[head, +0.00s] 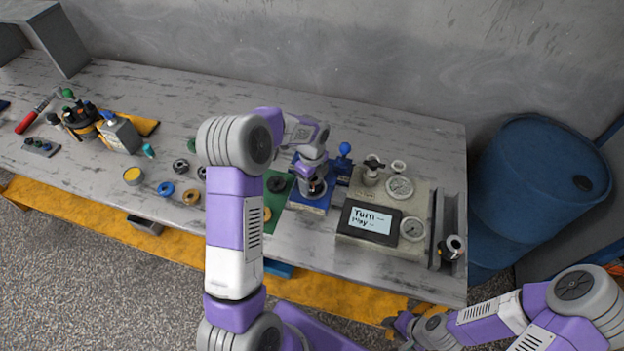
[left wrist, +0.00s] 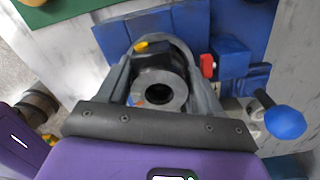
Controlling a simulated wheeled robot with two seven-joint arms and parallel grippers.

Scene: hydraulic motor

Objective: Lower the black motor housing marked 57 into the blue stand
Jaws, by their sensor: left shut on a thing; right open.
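My left gripper (head: 316,187) is over the blue stand (head: 322,206), right of the table's middle. In the left wrist view its two grey fingers (left wrist: 160,88) are shut on the black motor housing (left wrist: 154,60), one on each side. The housing's round end and dark bore face the camera; its 57 mark cannot be read. Blue parts of the stand (left wrist: 232,58) show behind and beside it. I cannot tell whether the housing is seated or just above the stand. My right gripper (head: 402,325) is open and empty, low in front of the table's edge.
A blue ball-topped lever (head: 344,150) stands just behind the stand, close to the left gripper. A gauge box with a display (head: 369,221) is to the right. A green mat (head: 275,204) and loose rings (head: 165,188) lie left. A blue barrel (head: 535,170) stands beyond the table.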

